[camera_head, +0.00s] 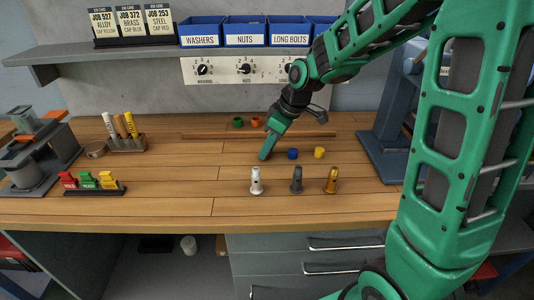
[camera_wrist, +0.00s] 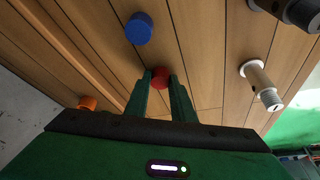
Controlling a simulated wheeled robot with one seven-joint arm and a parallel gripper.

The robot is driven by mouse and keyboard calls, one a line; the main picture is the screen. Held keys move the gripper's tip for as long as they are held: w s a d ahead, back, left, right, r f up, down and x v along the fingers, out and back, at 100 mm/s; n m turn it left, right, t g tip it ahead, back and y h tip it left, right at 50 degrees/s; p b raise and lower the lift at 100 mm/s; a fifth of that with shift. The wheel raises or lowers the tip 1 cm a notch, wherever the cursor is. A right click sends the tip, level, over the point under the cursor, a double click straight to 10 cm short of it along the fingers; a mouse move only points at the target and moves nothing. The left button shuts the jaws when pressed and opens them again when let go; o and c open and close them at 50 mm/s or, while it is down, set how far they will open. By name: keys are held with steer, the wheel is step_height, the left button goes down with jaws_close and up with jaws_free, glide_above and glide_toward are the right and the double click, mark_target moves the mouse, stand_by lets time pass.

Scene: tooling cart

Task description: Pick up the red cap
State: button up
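The red cap (camera_wrist: 160,77) shows in the wrist view between the tips of my gripper (camera_wrist: 161,84). One green finger is on each side of it, with little or no visible gap; I cannot tell whether they press on it. In the head view my gripper (camera_head: 264,156) reaches down at a slant to the wooden bench top, and the red cap is hidden behind it. The cap seems to be at bench level.
A blue cap (camera_head: 293,154) and a yellow cap (camera_head: 319,153) lie to the right. Green (camera_head: 237,122) and orange (camera_head: 255,121) caps lie behind. White (camera_head: 256,180), grey (camera_head: 297,180) and brass (camera_head: 331,180) posts stand in front.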

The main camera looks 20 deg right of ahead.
steer(key=shift+c, duration=1.2)
